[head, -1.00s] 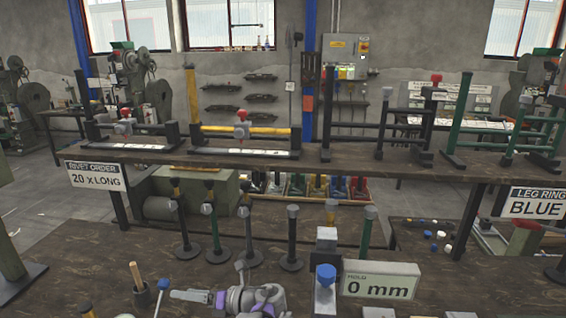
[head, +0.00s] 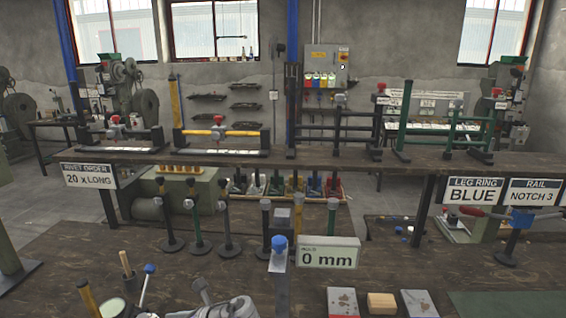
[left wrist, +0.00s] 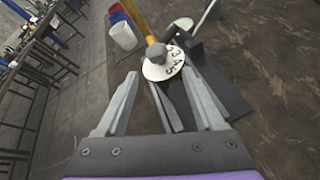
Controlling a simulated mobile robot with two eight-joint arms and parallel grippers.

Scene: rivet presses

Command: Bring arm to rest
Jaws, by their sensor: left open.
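My left gripper (left wrist: 163,100) shows in the left wrist view with its two fingers spread and nothing held between them. Beyond the fingertips is a white numbered dial (left wrist: 157,70) on a dark fitting, with a yellow-handled rod (left wrist: 139,22) ending in a grey head over it. I cannot tell whether the gripper touches anything. In the head view only grey parts of my left arm show at the bottom edge, and its fingertips cannot be made out. My right gripper is in neither view.
A 0 mm sign (head: 328,252) stands beside a blue-knobbed post (head: 279,260) on the near bench. Upright posts stand behind. A red-edged block (head: 342,302), a wooden block (head: 382,304) and a green mat (head: 505,304) lie right. A raised shelf (head: 270,160) carries frames.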

